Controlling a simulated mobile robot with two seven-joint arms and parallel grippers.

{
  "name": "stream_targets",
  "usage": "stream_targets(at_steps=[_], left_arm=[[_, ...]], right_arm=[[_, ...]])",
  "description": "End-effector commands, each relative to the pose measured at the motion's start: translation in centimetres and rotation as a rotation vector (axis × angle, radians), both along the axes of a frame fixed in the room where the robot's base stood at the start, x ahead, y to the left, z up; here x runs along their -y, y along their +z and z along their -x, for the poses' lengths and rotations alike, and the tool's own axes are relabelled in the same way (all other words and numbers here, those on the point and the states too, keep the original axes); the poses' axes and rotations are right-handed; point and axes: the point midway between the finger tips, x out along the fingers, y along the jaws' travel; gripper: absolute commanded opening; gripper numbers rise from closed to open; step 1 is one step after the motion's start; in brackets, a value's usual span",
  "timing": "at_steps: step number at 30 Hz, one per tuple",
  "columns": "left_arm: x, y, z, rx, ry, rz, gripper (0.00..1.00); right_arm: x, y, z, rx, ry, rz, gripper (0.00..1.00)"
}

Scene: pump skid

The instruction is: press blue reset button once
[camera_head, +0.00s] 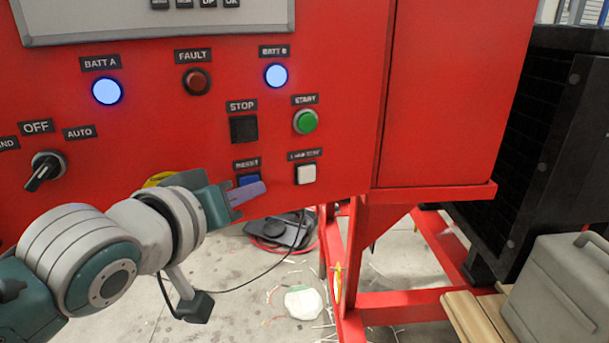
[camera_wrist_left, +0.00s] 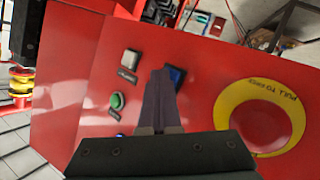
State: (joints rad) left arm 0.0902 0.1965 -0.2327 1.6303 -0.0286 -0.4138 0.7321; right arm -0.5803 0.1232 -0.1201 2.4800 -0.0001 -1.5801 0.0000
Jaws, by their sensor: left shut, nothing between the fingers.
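The blue reset button (camera_head: 248,180) sits under the RESET label on the red panel, partly hidden behind my left gripper (camera_head: 258,190). In the left wrist view the blue reset button (camera_wrist_left: 176,76) shows just beyond and to the right of the fingertips of my left gripper (camera_wrist_left: 160,75). The left gripper is shut and empty, its fingers pointing at the panel close to the button. I cannot tell whether the fingertips touch it. My right gripper is in neither view.
A white lamp test button (camera_head: 306,174), green start button (camera_head: 306,121) and black stop button (camera_head: 244,129) surround it. A large red emergency knob (camera_wrist_left: 262,125) with a yellow ring is close by. A selector switch (camera_head: 45,171) is at left; a grey case (camera_head: 560,285) stands lower right.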

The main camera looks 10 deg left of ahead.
Motion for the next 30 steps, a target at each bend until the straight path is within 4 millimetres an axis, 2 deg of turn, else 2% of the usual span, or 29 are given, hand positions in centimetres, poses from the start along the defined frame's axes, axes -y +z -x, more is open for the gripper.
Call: stream_targets(at_steps=[8, 18, 30], left_arm=[[0.0, 0.1, 0.0, 0.002, 0.001, 0.0, 0.0], [0.9, 0.2, 1.3, 0.001, 0.001, 0.001, 0.0], [1.2, 0.2, 1.7, 0.0, 0.001, 0.002, 0.0]], right_arm=[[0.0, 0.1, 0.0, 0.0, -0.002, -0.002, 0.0], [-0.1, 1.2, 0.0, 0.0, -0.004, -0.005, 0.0], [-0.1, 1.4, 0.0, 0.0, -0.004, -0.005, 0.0]])
